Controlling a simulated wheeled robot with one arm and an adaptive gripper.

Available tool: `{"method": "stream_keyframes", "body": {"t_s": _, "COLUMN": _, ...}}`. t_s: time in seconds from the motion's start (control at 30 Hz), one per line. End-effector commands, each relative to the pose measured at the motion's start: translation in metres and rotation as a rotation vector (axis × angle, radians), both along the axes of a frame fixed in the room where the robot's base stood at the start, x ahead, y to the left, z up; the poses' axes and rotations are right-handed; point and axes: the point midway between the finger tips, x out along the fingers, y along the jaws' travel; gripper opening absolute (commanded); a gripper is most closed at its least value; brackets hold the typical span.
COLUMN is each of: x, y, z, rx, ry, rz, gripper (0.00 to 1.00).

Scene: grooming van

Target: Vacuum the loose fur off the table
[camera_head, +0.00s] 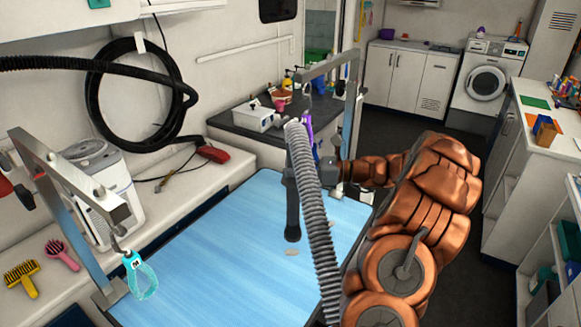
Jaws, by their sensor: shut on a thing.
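The grooming table (190,270) has a blue top and stands in the middle foreground. My gripper (322,172) is above its far right part, shut on the dark vacuum nozzle (292,215). The nozzle points down, with its tip low over the table; I cannot tell whether it touches. A grey ribbed hose (312,210) runs from the nozzle's top toward the bottom of the picture and hides part of the table. A small pale tuft of fur (291,252) lies just below the nozzle tip. Other fur may be hidden behind the hose and my arm.
A metal grooming arm (75,180) with a cyan loop (140,277) stands at the table's left edge. Another metal post (352,100) rises at the far end. A yellow brush (20,278) and pink brush (62,254) lie on the left bench. Dark floor (410,115) is open behind my arm.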

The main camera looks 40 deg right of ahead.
Motion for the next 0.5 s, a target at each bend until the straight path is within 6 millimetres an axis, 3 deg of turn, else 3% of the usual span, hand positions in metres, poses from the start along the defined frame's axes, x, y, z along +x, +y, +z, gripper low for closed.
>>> {"method": "stream_keyframes", "body": {"t_s": 0.5, "x": 0.000, "y": 0.000, "z": -0.047, "rx": 0.001, "ry": 0.000, "rz": -0.001, "gripper": 0.00}}
